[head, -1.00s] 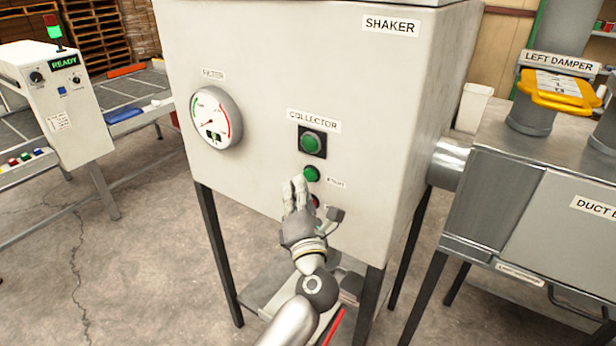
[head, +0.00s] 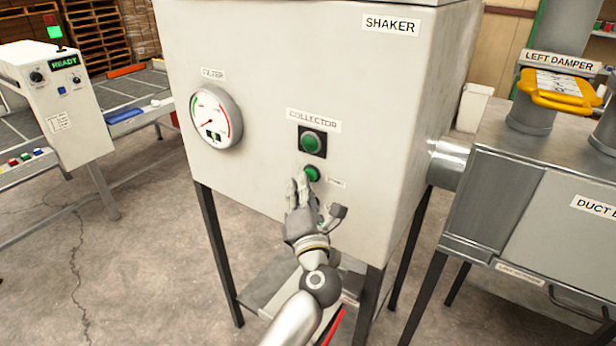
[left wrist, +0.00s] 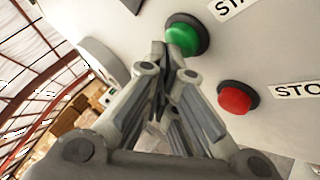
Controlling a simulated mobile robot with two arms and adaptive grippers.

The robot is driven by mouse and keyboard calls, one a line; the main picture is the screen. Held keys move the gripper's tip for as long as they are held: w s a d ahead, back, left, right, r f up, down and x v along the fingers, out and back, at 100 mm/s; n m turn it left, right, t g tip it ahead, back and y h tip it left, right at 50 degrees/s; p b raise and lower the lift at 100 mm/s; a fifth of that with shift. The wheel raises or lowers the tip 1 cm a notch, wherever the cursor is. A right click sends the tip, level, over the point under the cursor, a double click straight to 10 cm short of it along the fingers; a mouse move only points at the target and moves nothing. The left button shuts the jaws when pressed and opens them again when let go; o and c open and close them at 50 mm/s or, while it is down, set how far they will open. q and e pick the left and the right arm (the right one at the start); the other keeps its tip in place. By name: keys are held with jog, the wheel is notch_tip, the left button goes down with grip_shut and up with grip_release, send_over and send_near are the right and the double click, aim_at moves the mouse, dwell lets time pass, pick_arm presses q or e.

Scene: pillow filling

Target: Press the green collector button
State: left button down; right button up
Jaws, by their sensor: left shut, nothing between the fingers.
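The COLLECTOR panel on the pale SHAKER cabinet has a green dome in a black square frame (head: 312,142). Below it is a smaller round green button (head: 311,174), beside a small label. In the left wrist view the green button (left wrist: 184,38) has a black collar and a partly cut-off label reading "STA". A red button (left wrist: 237,98) labelled "STO" sits beside it. My left gripper (head: 298,181) is shut and empty, its fingertips just below and left of the green button. In the left wrist view the fingertips (left wrist: 171,62) overlap the green button's edge; I cannot tell whether they touch it.
A round FILTER gauge (head: 216,117) sticks out from the cabinet face at left. A metal duct (head: 455,163) joins the cabinet's right side to a grey duct box (head: 545,200). A console reading READY (head: 60,100) stands at far left. The floor between is clear.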

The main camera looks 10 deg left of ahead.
pick_arm(q)
jog(key=shift+w+d, duration=0.1)
jog(key=shift+w, duration=0.15)
jog(key=shift+s, duration=0.1)
dwell(0.4)
jog(key=shift+s+a+p, duration=0.3)
jog(key=shift+s+p, duration=0.15)
jog(key=shift+s, duration=0.35)
jog(key=shift+s+a+p, duration=0.3)
jog(key=shift+s, duration=0.5)
jog(key=shift+s+a+p, duration=0.3)
jog(key=shift+s+p, duration=0.05)
jog(key=shift+s, duration=0.4)
jog(key=shift+s+a+p, duration=0.3)
jog(key=shift+s, duration=0.5)
